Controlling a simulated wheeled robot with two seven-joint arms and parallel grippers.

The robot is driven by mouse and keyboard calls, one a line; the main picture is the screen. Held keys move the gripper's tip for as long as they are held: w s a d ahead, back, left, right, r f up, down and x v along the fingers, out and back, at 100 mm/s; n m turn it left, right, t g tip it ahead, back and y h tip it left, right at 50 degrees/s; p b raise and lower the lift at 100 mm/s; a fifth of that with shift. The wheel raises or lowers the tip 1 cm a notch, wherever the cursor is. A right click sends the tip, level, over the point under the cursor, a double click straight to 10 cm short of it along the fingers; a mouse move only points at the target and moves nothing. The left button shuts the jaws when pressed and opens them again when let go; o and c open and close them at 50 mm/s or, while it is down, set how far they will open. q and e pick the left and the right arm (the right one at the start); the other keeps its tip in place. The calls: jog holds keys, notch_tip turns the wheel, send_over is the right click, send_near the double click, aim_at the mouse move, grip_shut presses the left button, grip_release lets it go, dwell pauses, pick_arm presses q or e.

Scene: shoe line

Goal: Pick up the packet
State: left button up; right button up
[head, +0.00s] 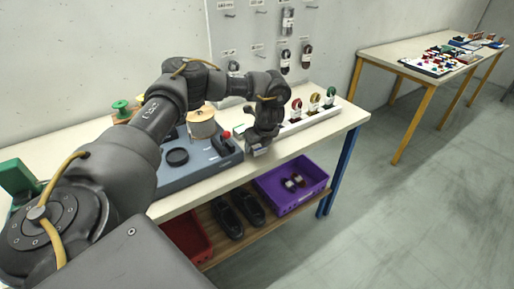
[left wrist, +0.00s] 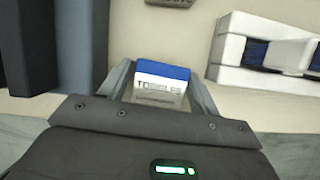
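The packet (left wrist: 160,85) has a blue top band and a white face with dark, partly legible print. It shows in the left wrist view between the two fingers of my left gripper (left wrist: 160,88), one finger at each side. I cannot tell whether the fingers press on it. In the head view my left gripper (head: 258,149) points down at the front edge of the workbench, right of the grey-blue fixture. The packet is mostly hidden there by the gripper. My right gripper is not in view.
A white rack (head: 310,119) with colored round items stands right of the gripper, and also shows in the left wrist view (left wrist: 228,52). The grey-blue fixture (head: 190,172) lies left. A purple crate (head: 275,203) and black shoes (head: 240,212) are on the shelf below.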

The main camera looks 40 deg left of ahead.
pick_arm(q)
jog(key=c, duration=0.7)
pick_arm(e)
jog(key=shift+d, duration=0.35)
